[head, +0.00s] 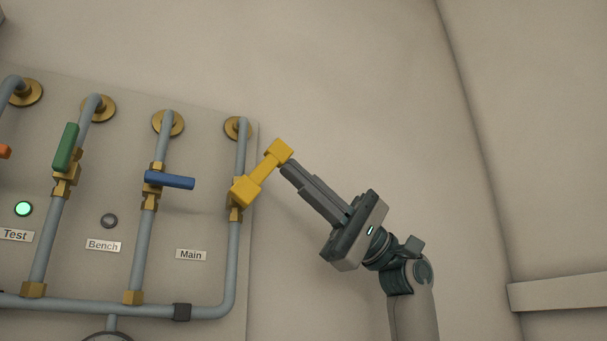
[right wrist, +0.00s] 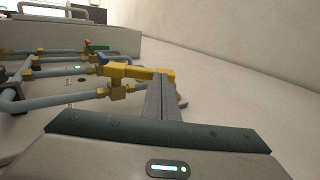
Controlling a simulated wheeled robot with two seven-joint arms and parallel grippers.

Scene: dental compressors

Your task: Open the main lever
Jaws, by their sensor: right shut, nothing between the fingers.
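The yellow lever (head: 262,172) is on the rightmost pipe, just right of the "Main" label (head: 191,254). It slants up and to the right from its valve, out past the panel's right edge, and ends in a block. In the right wrist view the yellow lever (right wrist: 140,73) lies across the fingertips. My right gripper (head: 287,166) is shut and empty, with its fingertips at the lever's end block, seemingly against its lower right side; exact contact is hard to tell. The right gripper's fingers (right wrist: 162,82) partly hide the end block in the wrist view. My left gripper is out of view.
A blue lever (head: 170,180) lies across the pipe to the left, and a green lever (head: 66,147) stands along the one beyond. A green lamp (head: 23,208) glows above "Test"; the lamp (head: 109,220) above "Bench" is dark. The wall right of the panel is bare.

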